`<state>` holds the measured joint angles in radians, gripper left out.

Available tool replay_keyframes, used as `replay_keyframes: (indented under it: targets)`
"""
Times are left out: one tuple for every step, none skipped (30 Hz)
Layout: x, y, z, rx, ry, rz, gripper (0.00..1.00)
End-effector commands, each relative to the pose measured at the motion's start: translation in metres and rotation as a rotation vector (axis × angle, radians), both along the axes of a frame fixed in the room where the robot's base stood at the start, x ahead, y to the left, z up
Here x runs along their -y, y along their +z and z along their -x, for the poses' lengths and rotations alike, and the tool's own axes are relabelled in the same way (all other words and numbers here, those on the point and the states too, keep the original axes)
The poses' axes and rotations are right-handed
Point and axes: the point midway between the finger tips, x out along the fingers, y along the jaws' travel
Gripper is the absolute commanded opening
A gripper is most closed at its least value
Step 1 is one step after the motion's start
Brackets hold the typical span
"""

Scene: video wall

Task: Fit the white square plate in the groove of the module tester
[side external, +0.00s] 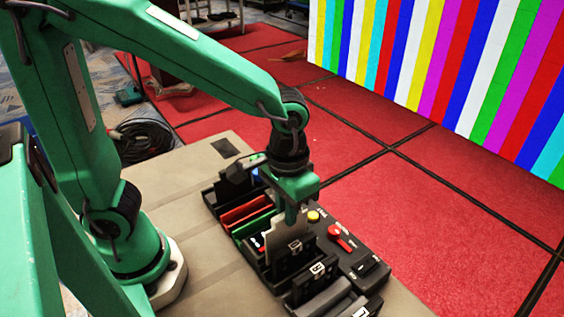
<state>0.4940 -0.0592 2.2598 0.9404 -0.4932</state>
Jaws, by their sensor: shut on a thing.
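The white square plate (276,238) is upright below my gripper (290,217). My gripper points down and is shut on the plate's upper part. The module tester (362,252) is a black unit with a yellow button, a red lever and a row of upright black holders. The plate's lower edge is at or just behind a black holder (292,259) with a white label. That holder hides the edge, so I cannot tell whether the plate sits in a groove.
Left of the plate, a black rack (212,203) holds red and green plates (243,211). More labelled black holders (313,286) stand toward the front. The beige tabletop (205,270) is bare at front left. A striped video wall (450,70) stands behind, over red floor.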

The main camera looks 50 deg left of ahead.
Motion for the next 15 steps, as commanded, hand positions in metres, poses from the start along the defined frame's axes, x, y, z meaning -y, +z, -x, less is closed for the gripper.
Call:
replay_keyframes:
  targets:
    - [0.0, -0.001, 0.0, 0.0, 0.0, 0.0, 0.01]
    - [0.0, -0.0015, 0.0, 0.0, 0.0, 0.0, 0.01]
    - [0.0, -0.0022, 0.0, 0.0, 0.0, 0.0, 0.01]
    - [0.0, -0.0028, 0.0001, 0.0, 0.0, 0.0, 0.01]
    - [0.0, -0.0033, 0.0001, -0.001, 0.0, 0.0, 0.01]
    - [0.0, -0.004, 0.0001, -0.001, 0.0, 0.0, 0.01]
    - [-0.0001, -0.0045, 0.0002, -0.001, 0.0, 0.0, 0.01]
    - [-0.0001, -0.0051, 0.0002, -0.001, 0.0, -0.001, 0.01]
    - [-0.0001, -0.0058, 0.0002, -0.001, 0.0, -0.001, 0.01]
    - [-0.0001, -0.0063, 0.0002, -0.001, 0.0, -0.001, 0.01]
    - [-0.0001, -0.0069, 0.0002, -0.001, 0.0, -0.001, 0.01]
    - [-0.0001, -0.0076, 0.0002, -0.001, 0.0, -0.001, 0.01]
    - [-0.0001, -0.0082, 0.0002, -0.001, 0.0, -0.001, 0.01]
    - [-0.0001, -0.0087, 0.0002, -0.001, 0.0, -0.001, 0.01]
    - [-0.0001, -0.0095, 0.0002, -0.001, 0.0, -0.001, 0.01]
